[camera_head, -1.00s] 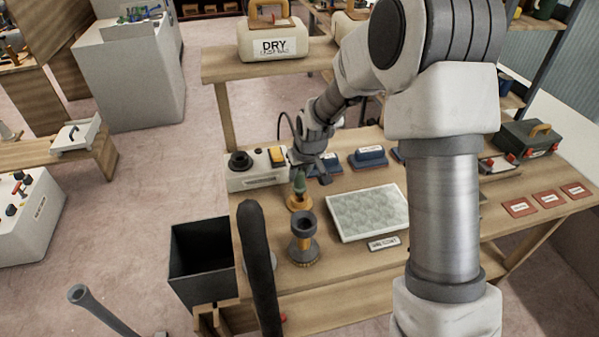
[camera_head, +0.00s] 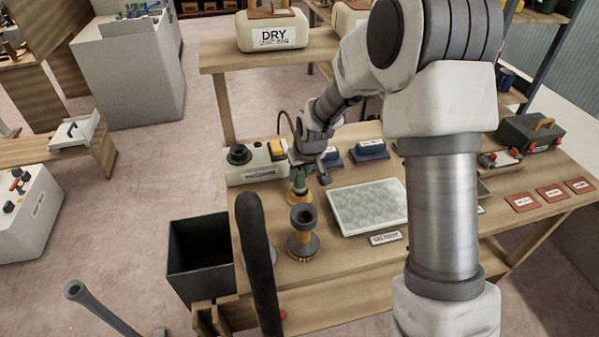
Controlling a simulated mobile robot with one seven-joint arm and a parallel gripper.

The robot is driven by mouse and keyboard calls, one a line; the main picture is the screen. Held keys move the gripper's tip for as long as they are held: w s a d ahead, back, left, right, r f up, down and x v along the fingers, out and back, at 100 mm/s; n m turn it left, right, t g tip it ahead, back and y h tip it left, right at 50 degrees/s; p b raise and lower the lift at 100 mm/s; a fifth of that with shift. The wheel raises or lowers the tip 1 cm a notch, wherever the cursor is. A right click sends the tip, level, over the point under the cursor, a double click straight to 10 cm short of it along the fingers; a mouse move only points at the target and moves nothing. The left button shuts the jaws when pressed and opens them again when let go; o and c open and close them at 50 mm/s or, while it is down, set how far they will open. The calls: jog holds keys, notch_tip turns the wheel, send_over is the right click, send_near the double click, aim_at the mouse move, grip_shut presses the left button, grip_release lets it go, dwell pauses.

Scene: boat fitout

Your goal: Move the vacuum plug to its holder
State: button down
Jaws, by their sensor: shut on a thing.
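My gripper (camera_head: 307,176) points down over the left part of the wooden workbench (camera_head: 350,265). It is shut on a small green piece (camera_head: 299,186), which I take to be the vacuum plug. The green piece stands roughly upright, directly above a round orange base (camera_head: 298,198), which may be its holder. The fingers partly hide the green piece. I cannot tell whether it is seated in the orange base or just above it. A grey and yellow stand with a cupped top (camera_head: 303,230) is just in front of the base.
A white box with a black knob and yellow switch (camera_head: 257,163) sits behind left of my gripper. Blue blocks (camera_head: 371,149) and a framed pale panel (camera_head: 368,207) lie to the right. A black open bin (camera_head: 201,258) stands at the bench's left. A dark upright bar (camera_head: 257,260) rises in front.

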jog(key=shift+f, duration=0.3)
jog(key=c, duration=0.5)
grip_release()
jog(key=shift+r, duration=0.1)
